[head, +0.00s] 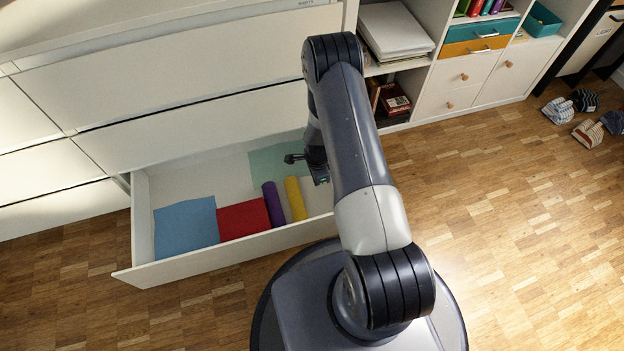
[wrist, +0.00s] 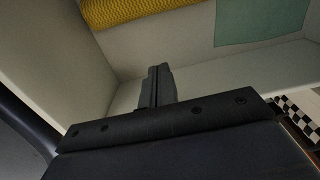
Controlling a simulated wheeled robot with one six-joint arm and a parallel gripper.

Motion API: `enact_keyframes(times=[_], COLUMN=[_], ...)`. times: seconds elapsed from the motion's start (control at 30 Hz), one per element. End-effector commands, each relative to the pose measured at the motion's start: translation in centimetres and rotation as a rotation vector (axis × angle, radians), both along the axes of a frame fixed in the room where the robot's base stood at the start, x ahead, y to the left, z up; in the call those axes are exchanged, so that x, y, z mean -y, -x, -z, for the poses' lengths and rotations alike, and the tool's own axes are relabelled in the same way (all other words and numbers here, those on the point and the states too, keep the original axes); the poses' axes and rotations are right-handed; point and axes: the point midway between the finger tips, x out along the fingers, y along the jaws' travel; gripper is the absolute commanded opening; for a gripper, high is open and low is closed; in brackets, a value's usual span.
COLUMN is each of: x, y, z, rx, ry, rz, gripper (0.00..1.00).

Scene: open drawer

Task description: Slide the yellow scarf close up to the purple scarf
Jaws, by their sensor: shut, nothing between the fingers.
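The yellow scarf (head: 296,199) is a narrow roll in the open drawer. The purple scarf (head: 273,204), a similar roll, lies to its left, with a narrow gap between them. My gripper (head: 317,176) is in the right part of the drawer, to the right of the yellow scarf and apart from it. In the wrist view the fingers (wrist: 157,84) are shut together with nothing between them. The yellow scarf also shows at the top of the wrist view (wrist: 130,10). The purple scarf is out of the wrist view.
The drawer (head: 215,258) also holds a red cloth (head: 243,219) and a blue cloth (head: 186,226) at the left, and a green cloth (head: 277,159) at the back. My arm hides the drawer's right end in the head view.

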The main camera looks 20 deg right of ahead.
Motion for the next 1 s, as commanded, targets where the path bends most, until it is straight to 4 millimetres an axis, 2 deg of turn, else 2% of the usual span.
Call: enact_keyframes(times=[0.17, 0.27, 0.63, 0.8, 1.0], x=[0.0, 0.0, 0.0, -2.7, -3.9], y=[0.1, 0.1, 0.1, 0.0, 0.1], z=[1.6, 3.2, 11.0, 10.6, 10.4], rx=[-0.002, -0.003, -0.002, 0.000, 0.000], ry=[0.000, -0.001, 0.000, 0.000, 0.001], rz=[0.015, 0.014, 0.012, 0.008, 0.012], gripper=[0.00, 0.00, 0.00, 0.00, 0.00])
